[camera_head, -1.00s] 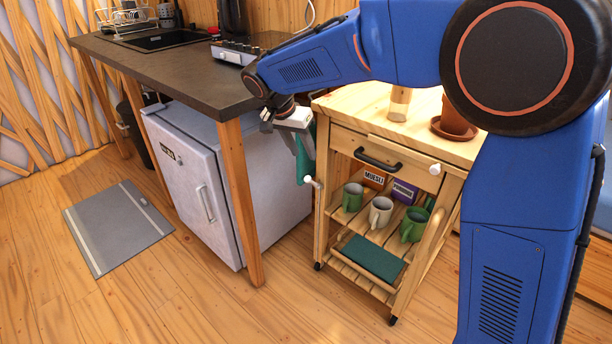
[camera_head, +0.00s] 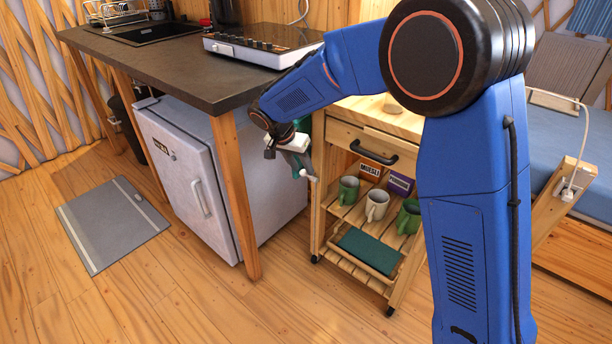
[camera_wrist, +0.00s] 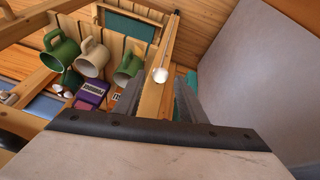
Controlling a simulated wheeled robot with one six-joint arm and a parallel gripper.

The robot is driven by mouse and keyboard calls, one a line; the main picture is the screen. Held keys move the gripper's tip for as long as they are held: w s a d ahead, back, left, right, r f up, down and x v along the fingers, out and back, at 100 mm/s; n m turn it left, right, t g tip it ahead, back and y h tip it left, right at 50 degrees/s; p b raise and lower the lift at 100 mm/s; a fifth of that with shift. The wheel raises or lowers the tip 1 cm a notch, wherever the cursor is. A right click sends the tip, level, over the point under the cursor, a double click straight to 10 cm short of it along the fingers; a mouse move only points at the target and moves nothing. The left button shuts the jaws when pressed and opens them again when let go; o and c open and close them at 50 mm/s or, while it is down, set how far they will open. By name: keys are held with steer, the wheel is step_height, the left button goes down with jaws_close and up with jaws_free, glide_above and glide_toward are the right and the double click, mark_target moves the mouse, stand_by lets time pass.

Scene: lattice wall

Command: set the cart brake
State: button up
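The wooden cart (camera_head: 318,205) stands beside the counter, with a drawer and slatted shelves. A small white knob (camera_head: 312,178) sticks out on its left side near the front post; I take it for the brake lever's end. In the wrist view the white knob (camera_wrist: 160,75) shows at the end of a thin pale rod, just beyond the fingertips. My gripper (camera_head: 301,170) is beside the cart's left side, pointing down, close to the knob. In the wrist view my gripper (camera_wrist: 157,92) has two grey fingers apart, with the cart's post between and beyond them. Contact cannot be told.
The white fridge (camera_head: 185,170) and counter leg (camera_head: 236,195) stand close on the left, leaving a narrow gap. Mugs, such as the cream mug (camera_head: 376,205), and boxes sit on the cart's shelf. The floor in front is clear except a grey mat (camera_head: 112,222).

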mark_target(306, 175)
steer(key=shift+x, duration=2.7)
jaws_close()
